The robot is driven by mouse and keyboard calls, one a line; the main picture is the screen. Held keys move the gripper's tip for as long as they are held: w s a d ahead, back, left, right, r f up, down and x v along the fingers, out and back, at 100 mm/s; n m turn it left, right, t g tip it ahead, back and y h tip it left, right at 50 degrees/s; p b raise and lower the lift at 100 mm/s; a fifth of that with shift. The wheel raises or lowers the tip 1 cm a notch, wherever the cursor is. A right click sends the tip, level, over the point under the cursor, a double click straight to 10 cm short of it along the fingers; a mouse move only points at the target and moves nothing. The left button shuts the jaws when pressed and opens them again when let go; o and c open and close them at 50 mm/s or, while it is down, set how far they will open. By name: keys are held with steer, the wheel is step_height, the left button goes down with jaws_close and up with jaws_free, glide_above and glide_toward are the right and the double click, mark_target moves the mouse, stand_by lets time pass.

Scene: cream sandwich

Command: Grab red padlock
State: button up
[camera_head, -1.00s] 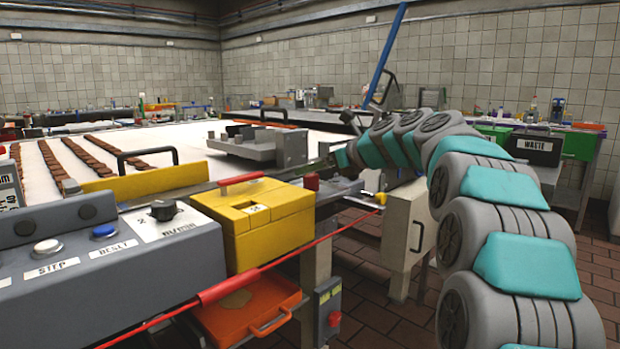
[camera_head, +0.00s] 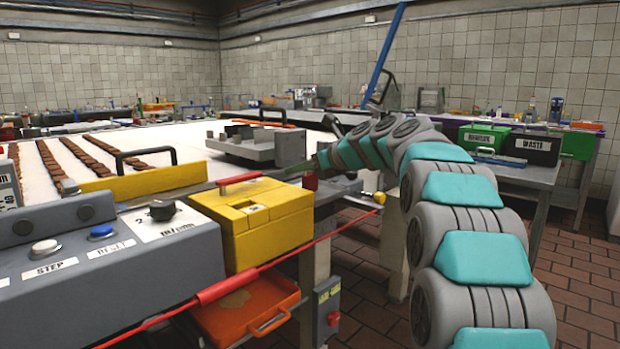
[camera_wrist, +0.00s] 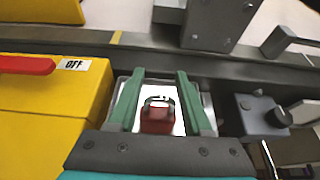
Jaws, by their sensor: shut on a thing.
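The red padlock (camera_wrist: 157,122) shows in the wrist view with its metal shackle toward the fingertips. It sits between the two green fingers of my gripper (camera_wrist: 160,76), which is shut on it. A pale, bright surface lies behind the padlock. In the head view my gripper (camera_head: 291,172) points left, just behind the yellow box (camera_head: 258,232).
The yellow box with a red handle (camera_wrist: 28,65) marked OFF is close left of my gripper. A grey metal fixture (camera_head: 262,147) stands behind it, and a grey box with a knob (camera_wrist: 262,115) lies right. A grey control panel (camera_head: 100,250) stands at the left front.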

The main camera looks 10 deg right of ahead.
jaws_close()
steer(key=shift+r, duration=0.1)
